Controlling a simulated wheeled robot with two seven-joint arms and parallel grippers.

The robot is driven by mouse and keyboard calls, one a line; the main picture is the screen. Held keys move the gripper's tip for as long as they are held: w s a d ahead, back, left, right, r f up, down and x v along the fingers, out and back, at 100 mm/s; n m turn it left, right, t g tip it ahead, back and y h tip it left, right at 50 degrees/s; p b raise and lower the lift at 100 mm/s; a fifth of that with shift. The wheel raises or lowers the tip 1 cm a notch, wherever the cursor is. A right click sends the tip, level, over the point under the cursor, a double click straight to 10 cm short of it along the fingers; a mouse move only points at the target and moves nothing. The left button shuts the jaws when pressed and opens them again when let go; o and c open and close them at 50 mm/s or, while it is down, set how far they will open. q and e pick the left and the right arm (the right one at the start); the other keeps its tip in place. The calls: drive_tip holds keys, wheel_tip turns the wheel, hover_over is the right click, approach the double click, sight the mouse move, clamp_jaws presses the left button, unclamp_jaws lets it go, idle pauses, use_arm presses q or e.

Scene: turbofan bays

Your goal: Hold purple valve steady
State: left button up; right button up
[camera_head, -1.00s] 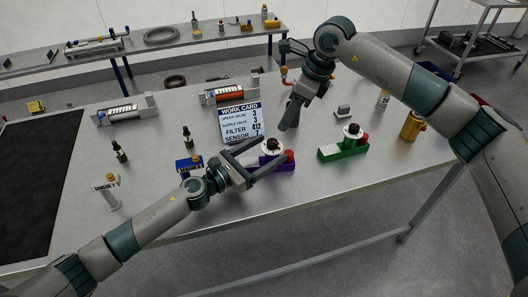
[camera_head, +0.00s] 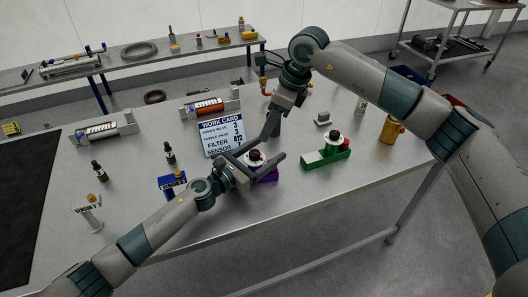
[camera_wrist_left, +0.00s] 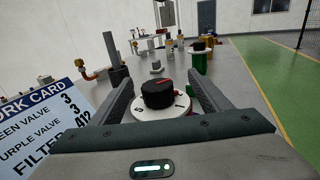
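The purple valve (camera_head: 268,177) stands on the table with a black knob on a white dial on top. My left gripper (camera_head: 273,150) is open, with one finger on each side of the valve's upper part. The work card (camera_head: 222,134) stands behind the valve and reads 3 for the purple valve.
A green valve (camera_head: 326,155) stands to the right. A blue block (camera_head: 172,184) and dark bottles (camera_head: 169,153) are to the left. A red cylinder in a cradle (camera_head: 207,107) is behind the card. The table's front edge is clear.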

use_arm(q)
drive_tip(key=c, duration=1.2)
use_arm(e)
drive_tip(key=shift+o, duration=0.4)
wheel_tip(320, 180, up, 3)
drive_tip(key=m+g+h, duration=0.1)
drive_tip(key=m+h, duration=0.3)
drive_tip(key=m, duration=0.8)
hover_over(254, 152)
wheel_tip(254, 152, down, 12)
drive_tip(key=c, duration=0.8)
